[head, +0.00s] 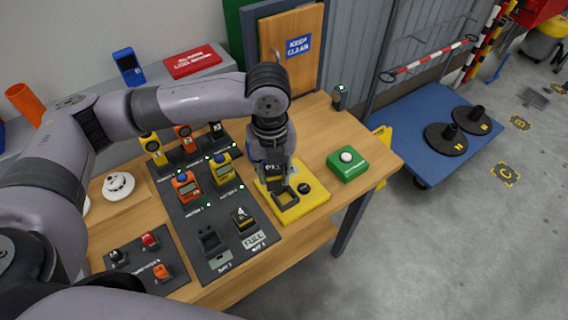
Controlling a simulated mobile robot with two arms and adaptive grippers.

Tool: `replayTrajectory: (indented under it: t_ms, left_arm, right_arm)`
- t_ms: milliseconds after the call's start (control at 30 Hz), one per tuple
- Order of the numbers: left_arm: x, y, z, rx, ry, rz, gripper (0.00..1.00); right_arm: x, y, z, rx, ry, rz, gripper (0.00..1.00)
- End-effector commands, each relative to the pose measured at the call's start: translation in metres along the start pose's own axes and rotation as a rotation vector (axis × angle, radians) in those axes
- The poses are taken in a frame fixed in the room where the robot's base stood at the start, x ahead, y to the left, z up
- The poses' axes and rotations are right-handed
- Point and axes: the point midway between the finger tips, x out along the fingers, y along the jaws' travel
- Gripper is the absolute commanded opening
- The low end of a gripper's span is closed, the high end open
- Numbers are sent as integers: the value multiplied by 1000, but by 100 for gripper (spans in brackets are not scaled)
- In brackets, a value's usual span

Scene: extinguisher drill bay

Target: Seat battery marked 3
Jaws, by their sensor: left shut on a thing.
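My left gripper (273,166) reaches down over the yellow block (313,203) on the wooden table. It is shut on a dark battery with a "3" mark (275,178), held at the back of the yellow block's black square socket (285,197). I cannot tell whether the battery touches the block. On the dark board (222,262), a battery marked 4 (241,217) stands in a bay behind a "FULL" plate (254,240). The bay to its left (210,239) looks empty. My right gripper is not in view.
A green box with a white button (347,164) stands right of the yellow block. Yellow and orange handheld devices (186,187) stand on the board. A small tray with coloured parts (148,262) is at front left. A blue cart (404,122) stands beyond the table.

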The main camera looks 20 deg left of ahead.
Motion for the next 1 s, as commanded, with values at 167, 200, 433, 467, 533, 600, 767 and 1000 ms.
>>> replayTrajectory:
  t_ms: [167, 200, 433, 467, 533, 600, 767, 1000]
  left_arm:
    - [0, -10, 3, 440, 4, 0, 0]
    - [0, -12, 4, 538, 4, 1, 0]
    - [3, -22, 6, 1001, 8, 0, 0]
    - [3, -23, 6, 1044, 8, 0, 0]
    - [4, -24, 6, 1123, 9, 0, 0]
    - [5, -25, 7, 1176, 10, 1, 0]
    - [8, -26, 7, 1220, 10, 1, 0]
    - [22, -25, 7, 1219, 10, 1, 0]
  right_arm:
    - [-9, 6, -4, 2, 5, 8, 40]
    - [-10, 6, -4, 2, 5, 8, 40]
    - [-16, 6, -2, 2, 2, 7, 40]
    - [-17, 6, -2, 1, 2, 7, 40]
    - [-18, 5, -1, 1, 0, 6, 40]
    - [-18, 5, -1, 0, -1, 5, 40]
    - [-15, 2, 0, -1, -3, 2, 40]
    - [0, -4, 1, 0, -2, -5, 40]
